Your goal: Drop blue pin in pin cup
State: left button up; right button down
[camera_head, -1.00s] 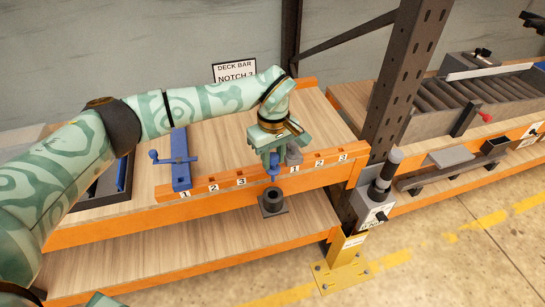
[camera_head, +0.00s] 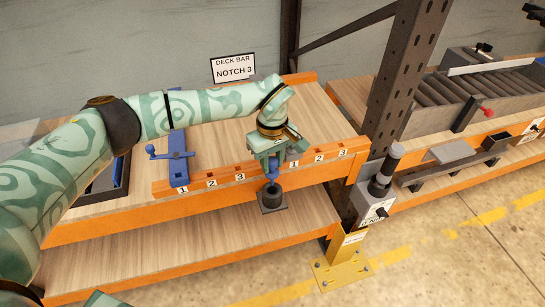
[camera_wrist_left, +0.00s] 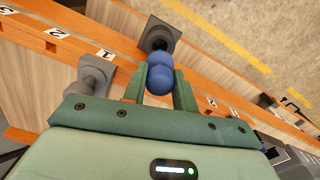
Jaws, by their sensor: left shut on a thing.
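My left gripper (camera_head: 271,172) is shut on the blue pin (camera_wrist_left: 159,74) and points down at the front edge of the shelf. In the head view the pin (camera_head: 272,187) shows just below the fingertips, at the mouth of the dark pin cup (camera_head: 272,203). The cup (camera_wrist_left: 159,34) also shows beyond the pin in the left wrist view. Whether the pin's lower end is inside the cup is hidden.
An orange numbered bar (camera_head: 228,177) runs along the shelf front. A blue handled slide (camera_head: 178,160) sits on it at the left. A grey knob (camera_wrist_left: 95,74) stands on the bar beside the gripper. A dark upright post (camera_head: 400,80) stands at the right.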

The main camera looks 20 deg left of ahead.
aim_at(272, 172)
pick_arm(q)
jog(key=shift+f+b, duration=0.6)
jog(key=shift+f, duration=0.8)
jog(key=shift+f+b, duration=1.05)
jog(key=shift+f, duration=0.95)
jog(key=o, duration=1.1)
jog(key=shift+r, duration=0.1)
notch_tip(272, 172, up, 16)
jog(key=p, duration=0.3)
